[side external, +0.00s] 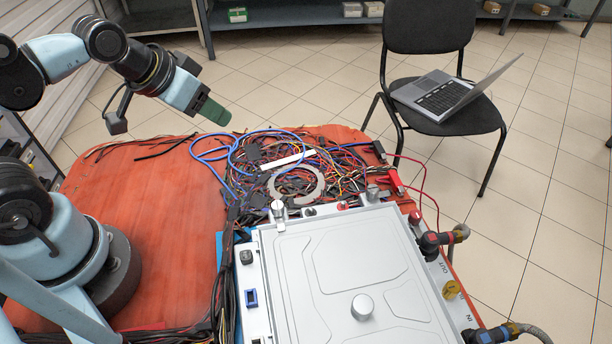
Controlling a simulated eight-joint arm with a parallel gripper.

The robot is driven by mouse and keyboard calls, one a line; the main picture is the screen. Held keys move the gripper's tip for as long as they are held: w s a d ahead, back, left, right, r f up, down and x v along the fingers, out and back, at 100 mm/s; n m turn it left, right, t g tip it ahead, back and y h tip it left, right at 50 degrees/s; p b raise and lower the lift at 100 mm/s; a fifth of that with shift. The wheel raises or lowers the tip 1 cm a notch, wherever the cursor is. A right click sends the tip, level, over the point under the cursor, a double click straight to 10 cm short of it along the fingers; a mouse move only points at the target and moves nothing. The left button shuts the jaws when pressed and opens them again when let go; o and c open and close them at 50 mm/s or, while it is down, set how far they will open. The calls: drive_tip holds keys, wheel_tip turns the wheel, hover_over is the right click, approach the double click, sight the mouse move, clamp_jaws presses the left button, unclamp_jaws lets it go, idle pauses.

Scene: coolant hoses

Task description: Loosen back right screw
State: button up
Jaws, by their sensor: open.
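A large silver-grey box (340,262) with a ribbed flat lid stands at the front right of the table. A silver screw knob (373,194) sits at its back right corner and another (278,209) at its back left corner. A wide round silver knob (362,307) stands on the lid near the front. My gripper (216,113), with green fingers, hangs in the air at upper left, beyond the table's far edge in the picture. It is open, touches nothing and is well apart from the back right screw. The gap between its fingers is hard to see.
A tangle of wires (285,165) with blue cables lies behind the box. Red clips (396,181) hang at the table's right edge. Hose couplings (440,240) stick out from the box's right side. The orange table (150,200) is bare at left. A chair (445,115) holds a laptop.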

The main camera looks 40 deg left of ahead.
drive_tip(key=d+r+m+g+h, duration=0.1)
drive_tip(key=d+r+m+g, duration=0.25)
drive_tip(key=d+m, duration=0.55)
drive_tip(key=m+g+y, duration=0.1)
drive_tip(key=m+g, duration=0.3)
drive_tip(key=m, duration=0.4)
hover_over(277, 205)
drive_tip(key=shift+t, duration=0.25)
drive_tip(key=shift+f, duration=5.55)
drive_tip(key=shift+c, duration=0.4)
